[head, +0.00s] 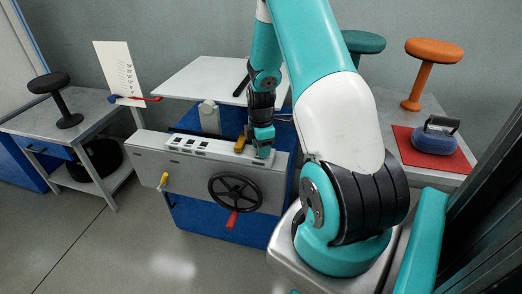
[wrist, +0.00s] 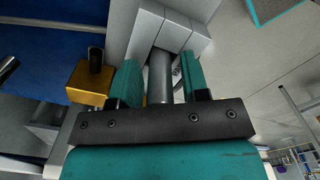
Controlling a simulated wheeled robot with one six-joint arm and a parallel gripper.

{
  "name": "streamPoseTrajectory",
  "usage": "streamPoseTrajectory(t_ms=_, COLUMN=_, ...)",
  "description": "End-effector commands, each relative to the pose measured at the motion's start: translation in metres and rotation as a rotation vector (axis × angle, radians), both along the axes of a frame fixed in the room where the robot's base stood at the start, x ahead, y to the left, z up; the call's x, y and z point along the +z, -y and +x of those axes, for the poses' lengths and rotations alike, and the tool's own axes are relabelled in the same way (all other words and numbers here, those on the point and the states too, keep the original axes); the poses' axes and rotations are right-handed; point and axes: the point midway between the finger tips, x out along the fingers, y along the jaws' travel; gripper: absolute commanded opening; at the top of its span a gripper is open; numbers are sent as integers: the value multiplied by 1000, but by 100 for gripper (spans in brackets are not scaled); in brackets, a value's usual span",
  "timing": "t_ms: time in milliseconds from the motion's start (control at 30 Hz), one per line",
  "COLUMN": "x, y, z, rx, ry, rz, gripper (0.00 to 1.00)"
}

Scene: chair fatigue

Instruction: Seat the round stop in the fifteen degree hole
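A grey cylinder (wrist: 160,78), which looks like the round stop, shows between my gripper's two teal fingers in the wrist view. Its far end meets pale grey blocks (wrist: 172,32). A narrow gap seems to show beside the right finger, so I cannot tell whether the fingers grip it. My gripper (head: 262,152) points down at the right end of the grey bench unit's top (head: 215,160) in the head view. White-marked blocks (head: 188,145) line that top; which is the fifteen degree hole cannot be read. The stop is hidden in the head view.
A yellow block (head: 240,144) stands just left of my gripper; in the wrist view it carries a dark pin (wrist: 95,60). A black handwheel (head: 235,192) and a yellow handle (head: 163,181) are on the unit's front. A white board (head: 212,77) lies behind.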

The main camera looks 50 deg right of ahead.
Motion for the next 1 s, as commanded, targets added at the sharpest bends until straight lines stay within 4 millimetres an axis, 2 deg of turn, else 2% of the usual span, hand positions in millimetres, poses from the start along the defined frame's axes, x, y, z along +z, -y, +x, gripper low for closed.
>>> streamPoseTrajectory(t_ms=33, x=0, y=0, z=0, rx=0, ry=0, rz=0, gripper=30)
streamPoseTrajectory(t_ms=167, x=0, y=0, z=0, rx=0, ry=0, rz=0, gripper=0)
streamPoseTrajectory(t_ms=467, x=2, y=0, z=0, rx=0, ry=1, rz=-1, gripper=0)
streamPoseTrajectory(t_ms=667, x=16, y=1, z=1, rx=0, ry=3, rz=-2, gripper=0)
streamPoseTrajectory(t_ms=867, x=53, y=1, z=1, rx=0, ry=5, rz=-3, gripper=0)
streamPoseTrajectory(t_ms=1000, x=94, y=1, z=1, rx=0, ry=7, rz=-4, gripper=0)
